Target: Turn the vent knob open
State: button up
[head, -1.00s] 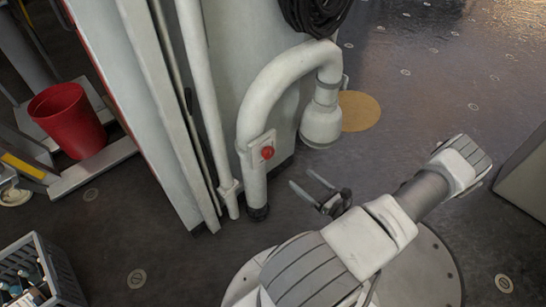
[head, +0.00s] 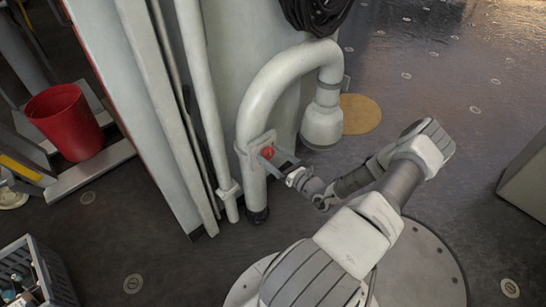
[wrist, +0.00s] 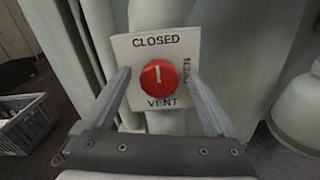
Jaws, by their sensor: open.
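The red vent knob (head: 268,152) sits on a small plate on the curved white pipe. In the wrist view the knob (wrist: 159,77) is round, with a white mark pointing up to the word CLOSED. Its plate (wrist: 186,45) also reads VENT below and OPEN, turned sideways, at the right. My gripper (head: 276,160) is at the plate, its fingers reaching toward the knob. In the wrist view my gripper (wrist: 158,85) is open, one finger on each side of the knob, with gaps between fingers and knob. I cannot tell whether the fingertips touch the plate.
The curved pipe (head: 252,110) runs up beside a straight white pipe (head: 205,100). Its flared end (head: 322,125) hangs right of the knob. A red bucket (head: 65,122) and a grey crate (head: 45,270) stand at left. Floor at right is mostly clear.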

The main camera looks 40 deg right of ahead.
jog(key=c, duration=1.4)
jog(key=shift+o, duration=0.2)
jog(key=m+p, duration=0.2)
jog(key=m, duration=0.2)
jog(key=m+p, duration=0.1)
jog(key=m, duration=0.3)
jog(key=shift+d+f, duration=0.1)
jog(key=m, duration=0.5)
jog(key=shift+f, duration=0.1)
jog(key=shift+f+m, duration=0.1)
jog(key=shift+m, duration=2.4)
